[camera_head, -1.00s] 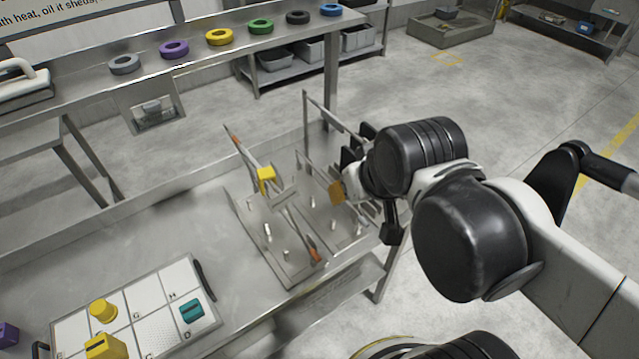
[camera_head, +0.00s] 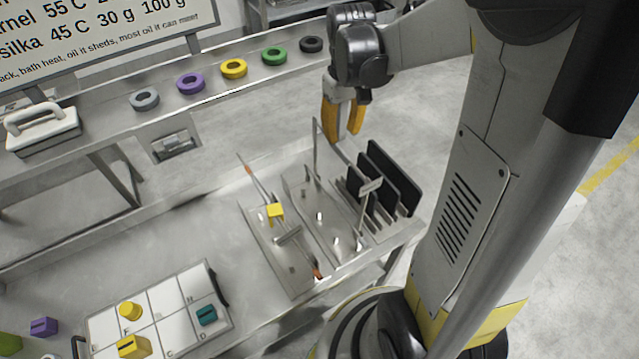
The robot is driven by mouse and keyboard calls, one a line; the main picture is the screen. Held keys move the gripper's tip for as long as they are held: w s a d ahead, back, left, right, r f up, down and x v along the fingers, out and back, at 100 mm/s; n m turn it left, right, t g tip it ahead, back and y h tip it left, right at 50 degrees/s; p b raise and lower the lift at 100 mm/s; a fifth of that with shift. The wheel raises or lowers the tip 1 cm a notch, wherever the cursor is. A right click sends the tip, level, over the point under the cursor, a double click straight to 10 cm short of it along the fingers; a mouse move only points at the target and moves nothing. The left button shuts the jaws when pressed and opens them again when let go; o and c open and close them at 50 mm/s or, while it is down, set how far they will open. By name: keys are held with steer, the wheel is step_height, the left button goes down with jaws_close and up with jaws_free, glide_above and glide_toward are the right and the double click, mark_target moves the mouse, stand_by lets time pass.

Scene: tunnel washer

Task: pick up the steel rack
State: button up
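The steel rack (camera_head: 345,245) stands at the right end of the steel table in the head view. It has upright pegs, a tall thin bar frame at its back, and slots at its right side that hold black plates (camera_head: 393,170). My gripper (camera_head: 343,138) has yellow fingers that point down, with a gap between them and nothing visible in it. It shows just above and behind the rack's back end, near the top of the bar frame. I cannot tell whether a finger touches the frame.
A long tool with a yellow block (camera_head: 275,212) lies along the rack's left part. A white lettered board (camera_head: 160,305) with coloured pieces lies at the front left. Coloured rings (camera_head: 233,68) line the back shelf. The table's (camera_head: 190,230) middle is bare.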

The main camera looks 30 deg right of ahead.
mark_target(339, 147)
steer(key=shift+w+a+f+b, duration=0.1)
steer(key=shift+f+b, duration=0.2)
steer(key=shift+f, duration=1.4)
steer(key=shift+w+a+f+b, duration=0.1)
steer(key=shift+f+b, duration=0.2)
steer(key=shift+f, duration=1.4)
steer(key=shift+f+b, duration=0.25)
steer(key=shift+b, duration=0.05)
steer(key=shift+c, duration=0.5)
jaws_close()
